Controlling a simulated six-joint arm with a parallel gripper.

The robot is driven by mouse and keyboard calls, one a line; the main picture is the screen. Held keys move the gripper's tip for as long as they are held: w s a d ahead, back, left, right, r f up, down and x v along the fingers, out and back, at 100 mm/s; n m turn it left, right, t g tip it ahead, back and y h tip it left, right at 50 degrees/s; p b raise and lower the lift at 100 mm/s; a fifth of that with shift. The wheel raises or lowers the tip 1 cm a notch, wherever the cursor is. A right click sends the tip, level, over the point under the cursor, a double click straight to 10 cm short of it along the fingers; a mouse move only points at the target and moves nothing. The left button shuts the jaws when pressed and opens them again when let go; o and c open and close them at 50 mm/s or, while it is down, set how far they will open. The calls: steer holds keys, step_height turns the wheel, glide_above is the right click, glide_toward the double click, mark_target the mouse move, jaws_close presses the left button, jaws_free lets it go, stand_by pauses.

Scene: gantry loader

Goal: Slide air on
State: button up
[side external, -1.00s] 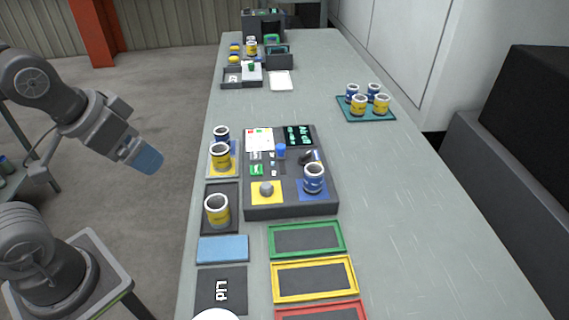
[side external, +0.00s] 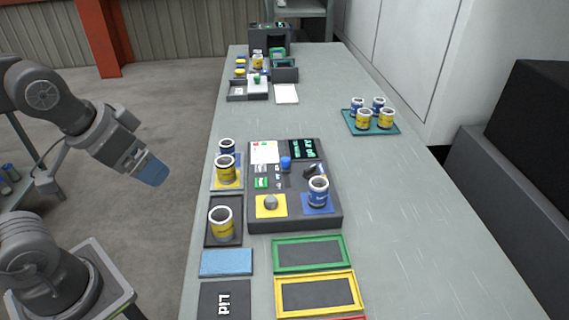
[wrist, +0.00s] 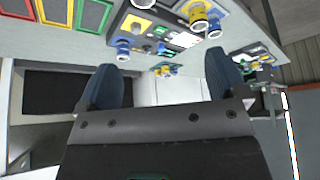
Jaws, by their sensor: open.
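A dark control panel (side external: 295,222) stands on the long grey table. It has a small dark display (side external: 303,150) with green text too small to read surely, a blue knob (side external: 285,163), small slide-like controls (side external: 279,177), a green label (side external: 261,183), a black lever (side external: 312,172) and a grey ball knob (side external: 270,202) on a yellow square. I cannot tell which control is the air slide or its position. My gripper (side external: 153,172), with blue fingers, is open and empty, left of the table and apart from the panel. In the wrist view my gripper (wrist: 163,85) shows both fingers spread.
A blue can (side external: 318,191) stands on the panel's blue square. Yellow cans (side external: 225,171) (side external: 221,223) and a dark blue can (side external: 227,147) stand left of it. Coloured frames (side external: 310,254) lie in front. A teal tray (side external: 386,131) holds several cans.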

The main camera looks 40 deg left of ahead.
steer(key=shift+c, duration=0.4)
steer(key=shift+w+r, duration=0.15)
steer(key=shift+c, duration=0.7)
steer(key=shift+g, duration=0.5)
steer(key=w+r, duration=0.1)
steer(key=w, duration=0.1)
steer(key=w+r, duration=0.2)
steer(key=w, duration=0.1)
steer(key=shift+w+d+r, duration=0.1)
steer(key=shift+w+d, duration=0.05)
steer(key=shift+w, duration=0.15)
steer(key=c, duration=0.4)
steer(key=shift+m+g, duration=0.5)
steer(key=shift+g, duration=0.3)
steer(key=w, duration=0.3)
steer(key=w+r, duration=0.1)
steer(key=w, duration=0.5)
steer(key=shift+d+r, duration=0.25)
steer(key=shift+d, duration=0.05)
steer(key=shift+c, duration=0.5)
steer(key=m+g, duration=0.1)
steer(key=g, duration=0.2)
glide_above(286, 159)
step_height(286, 159, down, 8)
step_height(286, 159, down, 14)
steer(key=shift+f, duration=0.1)
steer(key=shift+c, duration=0.4)
steer(key=shift+a, duration=0.1)
jaws_close()
